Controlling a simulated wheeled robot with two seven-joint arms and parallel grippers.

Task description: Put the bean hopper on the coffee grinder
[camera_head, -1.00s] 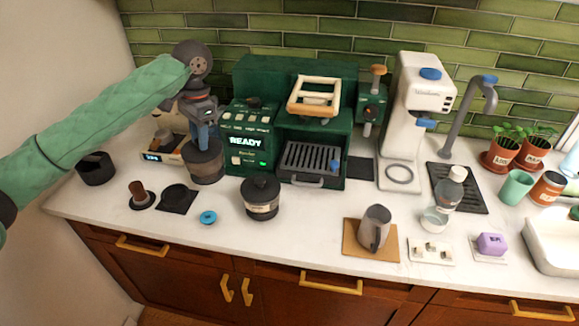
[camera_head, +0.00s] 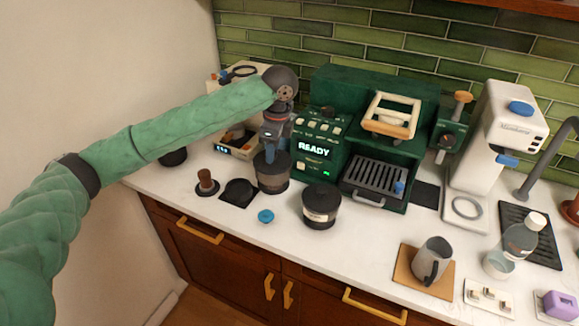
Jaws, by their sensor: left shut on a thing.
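My left gripper (camera_head: 280,148) reaches in from the left and points down, shut on the dark see-through bean hopper (camera_head: 272,178). The hopper is upright, in front of the left side of the green espresso machine. I cannot tell whether its bottom touches the counter. The cream coffee grinder (camera_head: 228,82) stands behind my arm against the back wall. A black ring shows on its top, and a small lit display shows at its base. My arm and gripper hide much of its middle. My right gripper is not in view.
The green espresso machine (camera_head: 337,92) stands close right of the hopper. A black lidded jar (camera_head: 321,208), a blue disc (camera_head: 266,216), a black mat (camera_head: 233,203) and a tamper (camera_head: 206,183) lie in front. Counter near the front edge is partly clear.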

